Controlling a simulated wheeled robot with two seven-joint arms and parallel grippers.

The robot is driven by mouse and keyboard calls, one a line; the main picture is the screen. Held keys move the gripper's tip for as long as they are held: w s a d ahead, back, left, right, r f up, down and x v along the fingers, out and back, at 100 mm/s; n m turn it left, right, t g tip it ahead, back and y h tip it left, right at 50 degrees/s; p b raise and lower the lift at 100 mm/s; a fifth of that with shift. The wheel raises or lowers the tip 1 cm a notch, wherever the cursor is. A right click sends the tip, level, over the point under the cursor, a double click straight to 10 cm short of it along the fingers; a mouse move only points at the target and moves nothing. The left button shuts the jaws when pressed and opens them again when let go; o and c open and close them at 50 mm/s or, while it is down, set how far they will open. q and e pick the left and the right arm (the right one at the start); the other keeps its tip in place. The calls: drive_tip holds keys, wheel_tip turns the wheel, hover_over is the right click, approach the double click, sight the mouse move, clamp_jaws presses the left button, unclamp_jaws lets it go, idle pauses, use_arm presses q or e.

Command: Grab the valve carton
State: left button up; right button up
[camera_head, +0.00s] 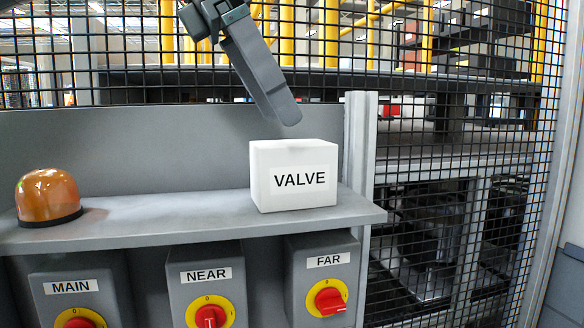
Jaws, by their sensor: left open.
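The valve carton (293,196) is a white box with "VALVE" in black letters on its front. It stands upright on the right part of a grey shelf (170,218). My left gripper (285,112) hangs down from the top of the view, a little above the carton and apart from it. Its grey finger points down towards the carton's top. It is open and empty; one finger hides most of the other. My right gripper is not in view.
An orange beacon lamp (48,197) stands at the shelf's left. Below are switch boxes MAIN (72,287), NEAR (206,276) and FAR (328,262) with red knobs. A black mesh fence (455,190) stands behind and to the right. The shelf between lamp and carton is clear.

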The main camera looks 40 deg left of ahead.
sight(293, 143)
use_arm(q)
drive_tip(key=p+x, duration=0.1)
drive_tip(key=x, duration=0.4)
drive_tip(key=shift+f, duration=0.15)
drive_tip(key=shift+w+d+f, duration=0.1)
drive_tip(key=shift+w+f, duration=0.1)
drive_tip(key=shift+f, duration=0.1)
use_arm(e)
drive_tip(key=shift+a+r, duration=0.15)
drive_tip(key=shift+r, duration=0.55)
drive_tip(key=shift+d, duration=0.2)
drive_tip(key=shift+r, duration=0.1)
use_arm(q)
drive_tip(key=shift+w+d+f+p, duration=0.1)
drive_tip(key=shift+w+f+p, duration=0.05)
drive_tip(key=shift+f+p, duration=0.45)
drive_tip(key=x, duration=0.1)
drive_tip(key=p+x, duration=0.1)
drive_tip(key=shift+w+f, duration=0.15)
drive_tip(key=shift+f, duration=0.3)
drive_tip(key=shift+w+f, duration=0.25)
drive_tip(key=shift+f, duration=0.25)
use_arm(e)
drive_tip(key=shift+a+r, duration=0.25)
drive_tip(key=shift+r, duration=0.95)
